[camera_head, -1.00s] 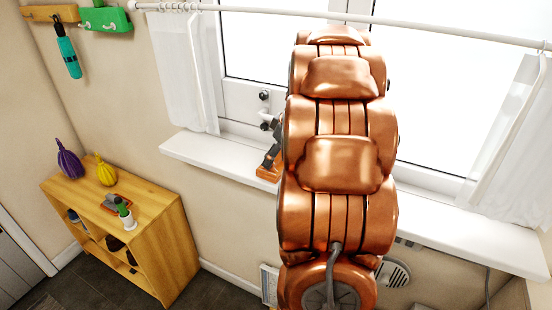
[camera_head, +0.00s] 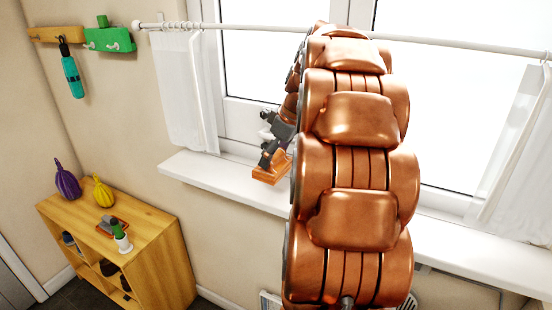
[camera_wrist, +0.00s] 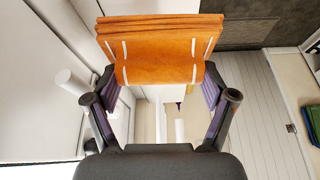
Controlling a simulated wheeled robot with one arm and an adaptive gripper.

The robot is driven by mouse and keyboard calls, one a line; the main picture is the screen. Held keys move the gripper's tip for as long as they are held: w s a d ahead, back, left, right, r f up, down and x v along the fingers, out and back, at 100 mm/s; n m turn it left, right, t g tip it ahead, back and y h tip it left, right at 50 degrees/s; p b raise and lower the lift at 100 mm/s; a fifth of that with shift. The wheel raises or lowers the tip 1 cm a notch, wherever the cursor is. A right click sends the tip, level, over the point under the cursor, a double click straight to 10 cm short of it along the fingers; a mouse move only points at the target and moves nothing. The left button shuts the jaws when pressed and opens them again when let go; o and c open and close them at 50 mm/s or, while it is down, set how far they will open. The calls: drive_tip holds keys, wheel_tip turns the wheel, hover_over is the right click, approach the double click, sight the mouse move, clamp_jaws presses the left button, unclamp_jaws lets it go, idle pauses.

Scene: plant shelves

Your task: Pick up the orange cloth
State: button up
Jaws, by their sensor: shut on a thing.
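The orange cloth (camera_wrist: 165,50) is a folded, flat stack with white stitch marks, seen in the wrist view. My gripper (camera_wrist: 160,80) has a dark finger with purple pads on each side of the cloth and is shut on it. In the head view the cloth (camera_head: 271,172) shows at the lower end of my gripper (camera_head: 268,160), over the white window sill (camera_head: 200,172). Whether the cloth's underside touches the sill cannot be told. My copper arm hides part of the sill and window.
White curtains (camera_head: 184,90) hang from a rod (camera_head: 235,30). A teal umbrella (camera_head: 70,72) hangs on the left wall. The left sill is bare.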

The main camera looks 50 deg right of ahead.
drive_tip(key=s+a+b, duration=0.2)
drive_tip(key=a, duration=0.7)
drive_tip(key=s+a+b, duration=0.2)
drive_tip(key=s+a, duration=0.1)
drive_tip(key=a, duration=0.5)
drive_tip(key=shift+s+a+b, duration=0.2)
drive_tip(key=shift+a+b, duration=0.1)
drive_tip(key=shift+a, duration=0.1)
